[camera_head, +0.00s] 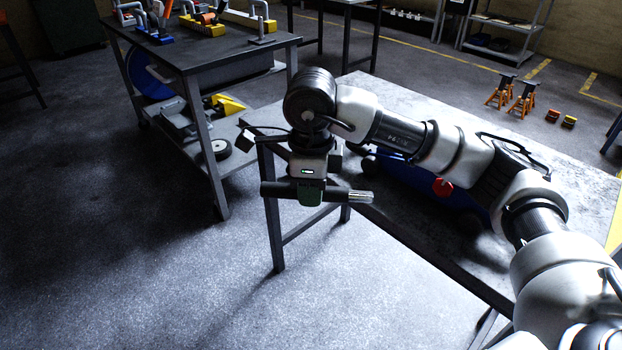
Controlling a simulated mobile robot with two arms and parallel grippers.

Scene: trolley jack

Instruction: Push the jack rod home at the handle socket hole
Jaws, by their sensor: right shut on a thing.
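My right gripper (310,194) is shut on the jack rod (345,195), in the middle of the view. The rod lies nearly level across the jaws, with a dark grip at its left end and a bright metal tip at its right. It is held off the near left corner of the workbench. The blue trolley jack (415,184) lies on the bench behind my right arm, which covers much of it. A red part (442,187) shows at its near side. I cannot make out the handle socket hole. The rod appears apart from the jack. My left gripper is out of view.
The grey workbench (580,205) fills the right, with bare top around the jack. A dark trolley (205,55) with tools stands at the back left. Orange jack stands (522,97) stand on the floor at the back right. The floor at left is clear.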

